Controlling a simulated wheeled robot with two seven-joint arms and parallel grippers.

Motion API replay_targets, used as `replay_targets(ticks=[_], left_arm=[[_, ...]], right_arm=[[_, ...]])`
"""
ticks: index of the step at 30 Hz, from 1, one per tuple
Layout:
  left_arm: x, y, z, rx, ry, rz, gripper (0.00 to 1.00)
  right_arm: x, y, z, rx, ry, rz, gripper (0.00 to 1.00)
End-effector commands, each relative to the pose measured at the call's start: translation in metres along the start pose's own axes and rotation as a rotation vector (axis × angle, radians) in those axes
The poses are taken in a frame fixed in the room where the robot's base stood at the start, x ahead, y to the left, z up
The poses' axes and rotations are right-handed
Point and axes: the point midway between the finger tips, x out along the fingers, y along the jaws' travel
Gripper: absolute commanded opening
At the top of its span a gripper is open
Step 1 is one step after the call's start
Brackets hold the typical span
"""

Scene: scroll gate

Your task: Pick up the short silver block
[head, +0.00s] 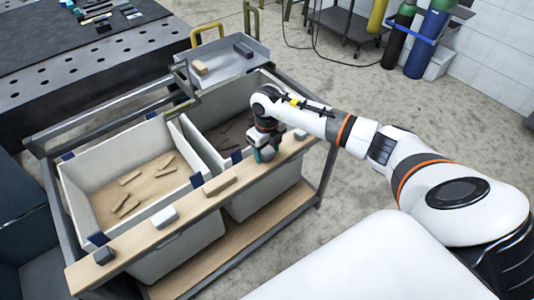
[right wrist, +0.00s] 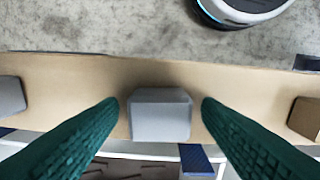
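A short silver block (right wrist: 160,115) rests on the wooden ledge (right wrist: 235,80) in the right wrist view. My right gripper (right wrist: 160,108) is open, with one green finger on each side of this block. A gap shows between the block and each finger. In the head view my right gripper (head: 262,155) points down at the ledge and mostly hides the block there. My left gripper is not in view.
A wooden block (head: 220,183) and a dark block (head: 104,255) also stand on the ledge. Behind the ledge are two grey bins, the left bin (head: 85,190) holding several wooden pieces. A metal tray (head: 225,62) with blocks is at the back. Gas cylinders stand far right.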

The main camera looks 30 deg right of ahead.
Motion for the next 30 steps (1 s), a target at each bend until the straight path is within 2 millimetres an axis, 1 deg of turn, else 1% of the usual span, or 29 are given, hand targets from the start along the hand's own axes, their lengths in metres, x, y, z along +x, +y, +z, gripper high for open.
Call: replay_targets(ticks=[1, 8, 14, 17, 20, 27, 30], left_arm=[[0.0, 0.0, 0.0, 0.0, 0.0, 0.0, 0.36], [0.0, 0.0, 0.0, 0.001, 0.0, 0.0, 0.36], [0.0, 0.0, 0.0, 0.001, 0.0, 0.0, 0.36], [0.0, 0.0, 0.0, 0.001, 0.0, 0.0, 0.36], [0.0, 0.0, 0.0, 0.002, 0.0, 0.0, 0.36], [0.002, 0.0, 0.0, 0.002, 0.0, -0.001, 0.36], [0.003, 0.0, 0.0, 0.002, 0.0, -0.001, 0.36]], right_arm=[[0.0, 0.0, 0.0, 0.0, 0.0, 0.0, 0.5], [-0.001, 0.0, 0.0, 0.0, 0.0, 0.0, 0.13], [-0.001, 0.0, 0.0, 0.0, 0.001, 0.0, 0.12], [-0.006, 0.001, -0.001, 0.0, 0.002, 0.0, 0.12], [-0.021, 0.001, -0.001, 0.001, 0.005, 0.001, 0.12], [-0.069, 0.001, -0.001, 0.0, 0.005, 0.001, 0.12], [-0.085, 0.001, -0.001, -0.001, 0.004, 0.001, 0.12]])
